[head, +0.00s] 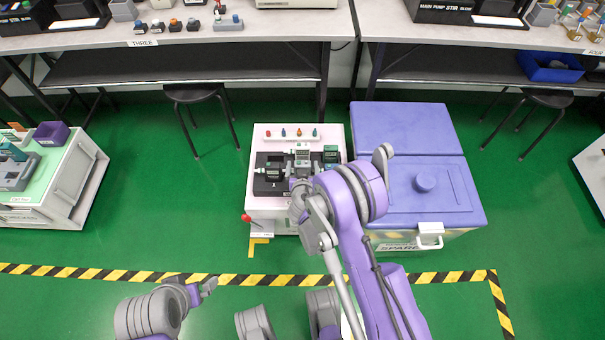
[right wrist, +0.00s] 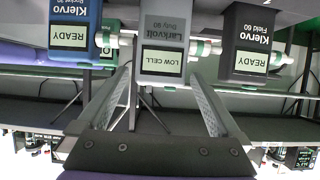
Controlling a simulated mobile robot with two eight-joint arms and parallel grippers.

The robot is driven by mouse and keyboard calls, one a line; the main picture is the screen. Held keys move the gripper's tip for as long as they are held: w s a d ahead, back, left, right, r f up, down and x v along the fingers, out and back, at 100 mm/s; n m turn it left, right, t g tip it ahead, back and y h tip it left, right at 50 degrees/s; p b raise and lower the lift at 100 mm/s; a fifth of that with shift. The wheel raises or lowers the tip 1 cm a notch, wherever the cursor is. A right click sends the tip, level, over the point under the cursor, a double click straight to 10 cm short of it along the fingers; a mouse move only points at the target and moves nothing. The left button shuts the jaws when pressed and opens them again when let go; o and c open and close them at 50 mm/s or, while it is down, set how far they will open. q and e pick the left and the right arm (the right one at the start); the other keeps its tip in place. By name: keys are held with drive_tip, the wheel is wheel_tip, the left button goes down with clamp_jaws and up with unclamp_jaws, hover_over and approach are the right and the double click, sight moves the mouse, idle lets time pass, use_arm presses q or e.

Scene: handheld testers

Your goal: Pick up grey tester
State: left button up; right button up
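The grey tester (right wrist: 163,35), with a "LOW CELL" screen, stands in the middle of the right wrist view, which shows things upside down. It also shows in the head view (head: 302,154), on the small white cart. My right gripper (right wrist: 160,82) is open and empty, its fingers pointing at the tester, one toward each side. In the head view my right gripper (head: 301,182) is just in front of it, partly hidden by my arm. My left gripper (head: 203,288) is low at the left, far from the cart; its finger opening is unclear.
A blue tester (right wrist: 75,28) and a dark tester (right wrist: 253,45), both reading "READY", flank the grey one closely. The white cart (head: 260,206) has a red-knobbed lever at left. A purple-lidded chest (head: 405,130) stands right beside it. Green floor is clear left of the cart.

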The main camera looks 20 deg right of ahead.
clamp_jaws()
idle(0.3)
drive_tip(key=shift+r, duration=0.1)
